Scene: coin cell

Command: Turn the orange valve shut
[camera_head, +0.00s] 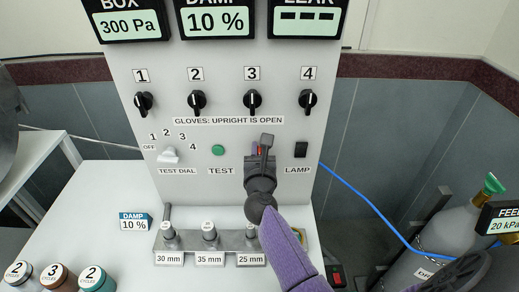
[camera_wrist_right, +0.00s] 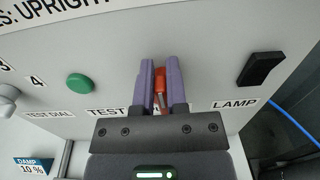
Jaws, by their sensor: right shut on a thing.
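The orange valve (camera_wrist_right: 160,80) is on the grey panel, between the TEST label and the LAMP switch. In the right wrist view its narrow orange-red handle stands between the two purple fingers of my right gripper (camera_wrist_right: 160,70), which is shut on it. In the head view only a small orange bit of the valve (camera_head: 259,151) shows beside my right gripper (camera_head: 262,145); the rest is hidden behind the gripper. My left gripper is in neither view.
A green TEST button (camera_head: 218,150) and white test dial (camera_head: 169,155) are left of the valve. A black LAMP switch (camera_head: 301,149) is close on the right. Several black knobs sit above. Posts on a metal block (camera_head: 185,243) stand below. A blue hose (camera_head: 360,195) runs right.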

